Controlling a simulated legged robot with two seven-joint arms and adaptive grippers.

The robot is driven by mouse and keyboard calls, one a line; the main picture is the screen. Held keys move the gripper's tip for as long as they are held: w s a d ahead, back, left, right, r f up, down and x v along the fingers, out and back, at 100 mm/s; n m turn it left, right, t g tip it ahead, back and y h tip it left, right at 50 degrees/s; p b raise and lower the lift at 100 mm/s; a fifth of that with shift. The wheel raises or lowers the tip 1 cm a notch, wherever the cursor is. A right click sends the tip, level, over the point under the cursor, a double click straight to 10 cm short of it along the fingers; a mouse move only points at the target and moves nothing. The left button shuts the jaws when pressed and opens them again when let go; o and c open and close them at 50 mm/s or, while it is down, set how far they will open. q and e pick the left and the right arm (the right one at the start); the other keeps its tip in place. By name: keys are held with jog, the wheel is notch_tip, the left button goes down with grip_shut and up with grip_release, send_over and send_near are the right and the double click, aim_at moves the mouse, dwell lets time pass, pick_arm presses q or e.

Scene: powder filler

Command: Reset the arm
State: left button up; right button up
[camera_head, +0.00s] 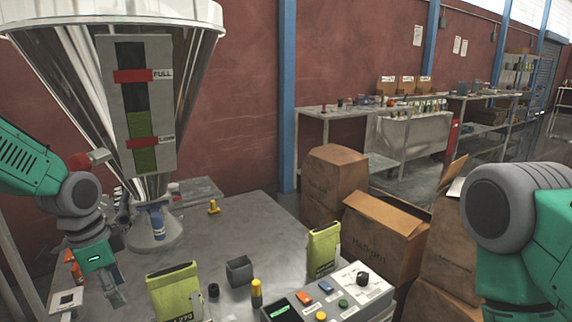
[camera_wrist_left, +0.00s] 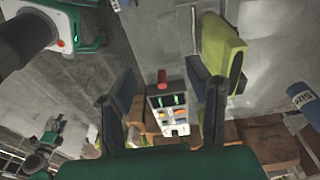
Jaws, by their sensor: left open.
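My left gripper (camera_head: 114,292) hangs at the left of the table in the head view, beneath my green and grey arm. In the left wrist view its two dark fingers (camera_wrist_left: 164,105) stand apart with nothing held between them. A yellow-green pouch (camera_head: 175,292) stands to the right of the gripper, apart from it. My right arm shows only as a green and grey link at the right edge of the head view, and its gripper is out of that picture.
The metal funnel (camera_head: 190,75) with a level gauge (camera_head: 137,100) rises above the grey table (camera_head: 262,222).

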pick_arm(q)
jog(key=s+d+f+n, duration=0.3)
jog(key=s+f, duration=0.3)
jog(key=f, duration=0.3)
jog(key=s+d+f+n, duration=0.2)
jog(key=s+d+f, duration=0.1)
jog(key=s+f, duration=0.4)
jog(key=s+f+n, duration=0.3)
jog(key=s+f, duration=0.1)
jog(key=s, duration=0.4)
jog(key=s+f+n+y, duration=0.1)
jog(key=s+f+n, duration=0.2)
jog(key=s, duration=0.5)
jog(key=shift+a+f, duration=0.25)
jog(key=shift+f, duration=0.3)
jog(key=shift+a, duration=0.2)
